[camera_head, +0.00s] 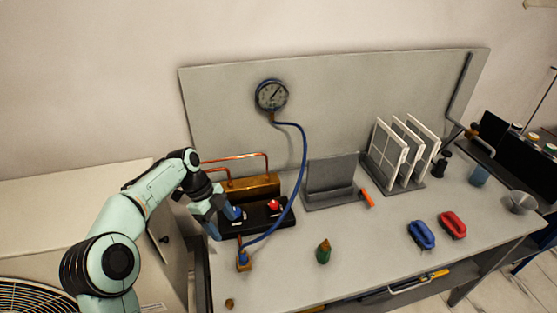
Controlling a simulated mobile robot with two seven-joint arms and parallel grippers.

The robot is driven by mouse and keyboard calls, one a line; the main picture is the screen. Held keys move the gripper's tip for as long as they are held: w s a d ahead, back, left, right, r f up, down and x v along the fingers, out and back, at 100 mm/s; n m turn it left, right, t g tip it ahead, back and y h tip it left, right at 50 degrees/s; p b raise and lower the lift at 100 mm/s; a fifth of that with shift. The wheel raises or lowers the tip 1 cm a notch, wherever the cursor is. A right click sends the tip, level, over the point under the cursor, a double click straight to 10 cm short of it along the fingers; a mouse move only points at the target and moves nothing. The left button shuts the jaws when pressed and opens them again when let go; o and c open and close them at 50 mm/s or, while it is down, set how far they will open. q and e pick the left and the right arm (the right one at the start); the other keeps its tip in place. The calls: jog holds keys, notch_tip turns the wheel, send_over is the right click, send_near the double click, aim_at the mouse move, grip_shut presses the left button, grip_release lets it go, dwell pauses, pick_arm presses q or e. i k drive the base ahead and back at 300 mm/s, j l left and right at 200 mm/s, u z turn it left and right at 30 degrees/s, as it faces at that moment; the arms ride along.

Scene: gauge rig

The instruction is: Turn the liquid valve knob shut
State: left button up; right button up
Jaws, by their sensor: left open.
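A black valve block (262,219) lies on the bench at the left, in front of a brass-coloured block with copper pipes. It carries a blue knob (236,213) and a red knob (274,205). I cannot tell from the picture which one is the liquid valve knob. My left gripper (224,212) is open, pointing down beside the blue knob, and partly hides the left end of the block. I cannot tell whether it touches the knob. My right gripper is not in view.
A round gauge (271,95) hangs on the back panel.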

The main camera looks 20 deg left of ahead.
aim_at(274, 205)
jog(key=k+l, duration=0.8)
jog(key=l, duration=0.1)
